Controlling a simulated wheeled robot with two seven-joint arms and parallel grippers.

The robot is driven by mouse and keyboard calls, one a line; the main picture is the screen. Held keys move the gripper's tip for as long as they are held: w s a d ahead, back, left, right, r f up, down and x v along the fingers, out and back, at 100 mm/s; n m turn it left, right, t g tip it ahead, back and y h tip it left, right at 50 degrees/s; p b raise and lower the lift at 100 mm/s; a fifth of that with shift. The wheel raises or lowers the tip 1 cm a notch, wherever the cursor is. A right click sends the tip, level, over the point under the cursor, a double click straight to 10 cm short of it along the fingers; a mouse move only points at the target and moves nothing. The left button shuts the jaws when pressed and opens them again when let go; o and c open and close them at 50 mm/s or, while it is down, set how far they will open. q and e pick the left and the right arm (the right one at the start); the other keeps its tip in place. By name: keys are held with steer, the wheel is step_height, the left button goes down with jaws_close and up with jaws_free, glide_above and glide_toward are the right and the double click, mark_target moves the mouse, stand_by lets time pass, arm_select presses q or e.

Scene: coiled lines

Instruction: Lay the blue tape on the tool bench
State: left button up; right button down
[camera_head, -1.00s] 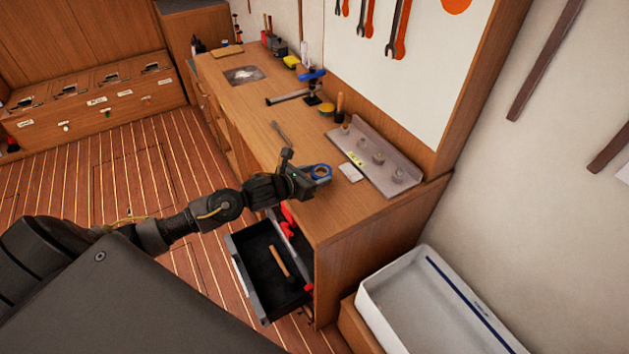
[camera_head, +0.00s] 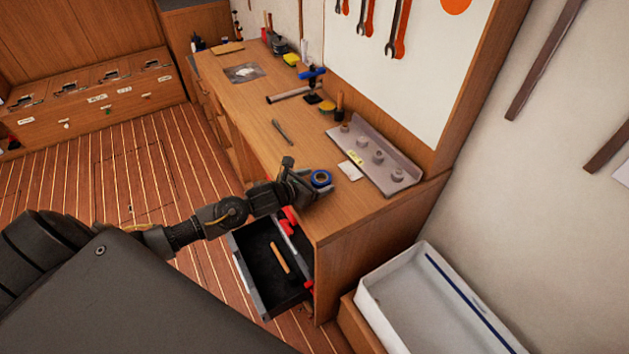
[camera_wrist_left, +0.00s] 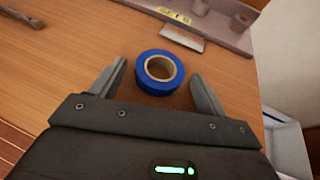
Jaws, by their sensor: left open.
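The blue tape (camera_head: 321,179) is a small blue roll with a tan core. It lies flat on the tool bench (camera_head: 262,148), near the bench's front edge. In the left wrist view the tape (camera_wrist_left: 159,72) sits between the spread fingers of my left gripper (camera_wrist_left: 158,88), with bare wood visible on both sides of it. My left gripper (camera_head: 310,180) is open just above the bench top, beside the tape. My right gripper is not in these views.
A grey angled rack (camera_head: 372,157) with several round pieces stands behind the tape, with a white card (camera_head: 350,171) before it. A screwdriver-like tool (camera_head: 282,132) lies left. An open drawer (camera_head: 270,265) juts out below. A white tray (camera_head: 430,310) is at right.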

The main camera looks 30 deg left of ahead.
arm_select(q)
steer(key=shift+r, duration=0.1)
steer(key=b+v, duration=0.2)
steer(key=v, duration=1)
steer(key=shift+b, duration=0.4)
steer(key=shift+r, duration=0.1)
